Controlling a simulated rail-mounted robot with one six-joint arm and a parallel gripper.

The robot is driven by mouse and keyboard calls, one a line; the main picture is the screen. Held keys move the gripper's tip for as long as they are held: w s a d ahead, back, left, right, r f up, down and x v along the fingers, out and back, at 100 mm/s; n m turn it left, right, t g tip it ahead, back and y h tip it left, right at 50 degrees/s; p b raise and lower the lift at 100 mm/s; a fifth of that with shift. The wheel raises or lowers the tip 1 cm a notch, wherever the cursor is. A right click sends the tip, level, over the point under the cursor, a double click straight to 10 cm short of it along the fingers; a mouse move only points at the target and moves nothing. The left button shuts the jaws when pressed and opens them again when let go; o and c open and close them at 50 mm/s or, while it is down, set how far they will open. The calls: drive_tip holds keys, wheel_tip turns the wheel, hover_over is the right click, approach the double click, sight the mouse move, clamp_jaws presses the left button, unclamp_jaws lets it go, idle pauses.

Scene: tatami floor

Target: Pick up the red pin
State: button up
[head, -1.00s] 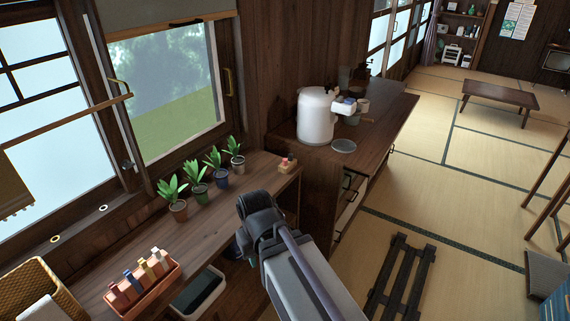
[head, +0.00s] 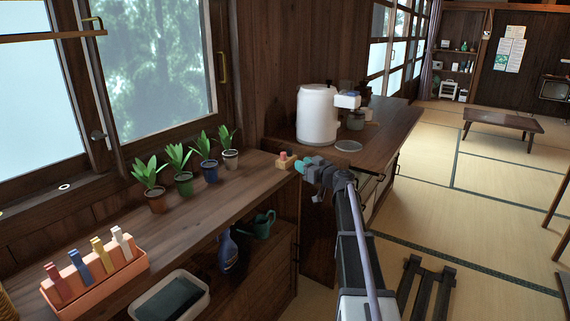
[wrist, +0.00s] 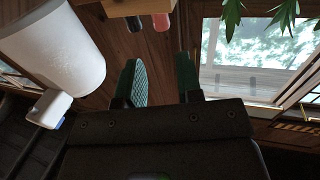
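A small wooden block (head: 284,163) sits at the far right end of the long shelf, with a red pin (head: 282,155) standing in it. In the wrist view the block (wrist: 140,7) is at the top edge, with the red pin (wrist: 160,20) beside a dark peg (wrist: 134,24). My gripper (head: 300,163) is just right of the block in the head view. In the wrist view my gripper (wrist: 158,62) has its two teal fingers apart, with nothing between them. The pin lies beyond the fingertips, apart from them.
Several potted plants (head: 183,182) line the shelf by the window. An orange tray (head: 100,290) of coloured blocks is at front left. A white cylindrical vessel (head: 317,115) stands on the cabinet behind the block. A teal watering can (head: 258,225) and blue vase (head: 228,250) are below the shelf.

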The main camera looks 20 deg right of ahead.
sight(284, 152)
drive_tip(key=x, duration=1.1)
drive_tip(key=shift+a, duration=0.1)
drive_tip(key=shift+s, duration=0.1)
drive_tip(key=c, duration=0.6)
drive_tip(key=shift+o, duration=0.2)
wheel_tip(284, 152, up, 13)
drive_tip(key=p, duration=1.2)
drive_tip(key=shift+f+p, duration=0.25)
drive_tip(key=shift+p, duration=0.05)
